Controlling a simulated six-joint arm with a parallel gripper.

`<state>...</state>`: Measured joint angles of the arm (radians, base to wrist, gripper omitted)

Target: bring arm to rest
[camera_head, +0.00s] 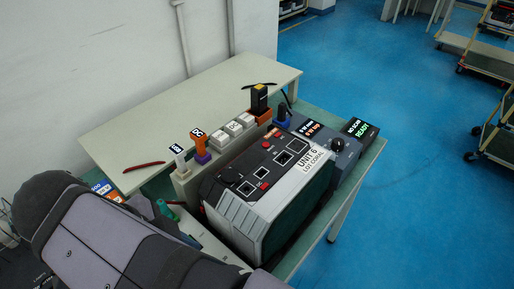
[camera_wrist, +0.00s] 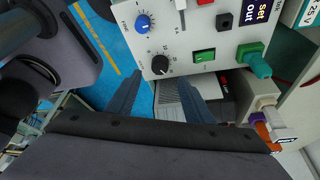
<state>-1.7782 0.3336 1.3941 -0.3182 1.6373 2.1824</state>
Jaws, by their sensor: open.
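My gripper (camera_wrist: 160,84) shows in the wrist view with its two dark blue-grey fingers spread apart. Nothing is between the fingertips. Beyond them is a pale control panel (camera_wrist: 205,48) with a blue knob, a black knob, a green rocker switch and a green plug. I cannot tell whether the fingers touch anything. In the head view my grey arm fills the lower left, in front of the bench, and my gripper is hidden there.
A black and white unit labelled UNIT 6 (camera_head: 318,172) stands on the green bench. A red pen-like item (camera_head: 144,166) lies on the pale shelf (camera_head: 150,125), which is mostly clear.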

